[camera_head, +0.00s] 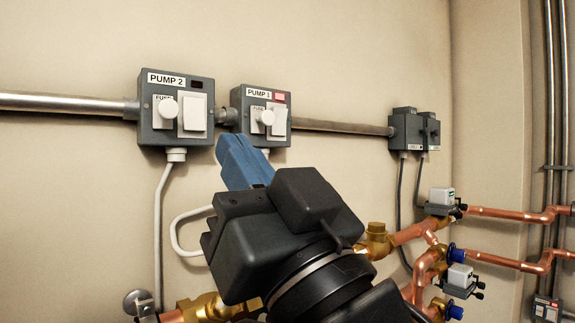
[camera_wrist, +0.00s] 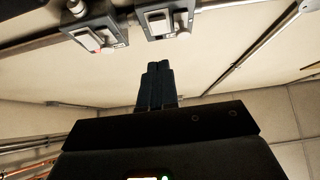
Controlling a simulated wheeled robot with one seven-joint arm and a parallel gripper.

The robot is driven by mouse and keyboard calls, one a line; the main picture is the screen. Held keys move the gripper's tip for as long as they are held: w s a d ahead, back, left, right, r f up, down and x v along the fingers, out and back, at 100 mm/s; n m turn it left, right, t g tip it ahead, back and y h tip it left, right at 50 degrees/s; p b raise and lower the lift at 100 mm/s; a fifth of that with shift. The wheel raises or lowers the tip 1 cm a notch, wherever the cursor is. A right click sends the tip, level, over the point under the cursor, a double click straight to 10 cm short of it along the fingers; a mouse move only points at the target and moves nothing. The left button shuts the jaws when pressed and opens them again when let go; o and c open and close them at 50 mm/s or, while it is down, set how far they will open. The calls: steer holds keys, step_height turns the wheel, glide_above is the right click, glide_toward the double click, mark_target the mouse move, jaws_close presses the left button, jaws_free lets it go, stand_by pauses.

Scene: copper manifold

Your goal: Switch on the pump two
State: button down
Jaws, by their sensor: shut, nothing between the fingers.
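The PUMP 2 box (camera_head: 146,118) is a grey wall box at the left in the head view. It has a white rocker switch (camera_head: 193,115), a round white fuse knob (camera_head: 168,108) and a dark indicator window (camera_head: 197,84). My gripper (camera_head: 231,143) has blue fingers, shut and empty, with tips just below and right of this box. In the wrist view, my fingers (camera_wrist: 158,68) point up below two boxes. The right one (camera_wrist: 165,18) appears to be PUMP 2. A gap shows between the fingertips and the boxes.
The PUMP 1 box (camera_head: 240,104), with a red indicator (camera_head: 279,97), stands right of PUMP 2. A metal conduit (camera_head: 65,103) joins the boxes. A white cable (camera_head: 159,225) hangs below PUMP 2. Copper pipes (camera_head: 510,214) and valves lie lower right. The wall at upper left is bare.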

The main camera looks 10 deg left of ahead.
mark_target(198, 130)
steer(key=w+a, duration=0.1)
steer(key=w+a+r+p, duration=0.1)
steer(key=a, duration=0.1)
steer(key=w+a+r, duration=0.1)
steer(key=a, duration=0.1)
steer(key=shift+w+r+p, duration=0.1)
steer(key=shift+w+p, duration=0.25)
steer(key=shift+w+a, duration=0.3)
steer(key=shift+w+a+f, duration=0.35)
steer(key=shift+a, duration=0.15)
steer(key=shift+d, duration=0.1)
steer(key=shift+r, duration=0.15)
steer(key=d+r+b, duration=0.2)
steer(key=d+r, duration=0.8)
steer(key=d, duration=0.1)
steer(key=shift+s+d+r, duration=0.3)
steer(key=shift+s+r, duration=0.1)
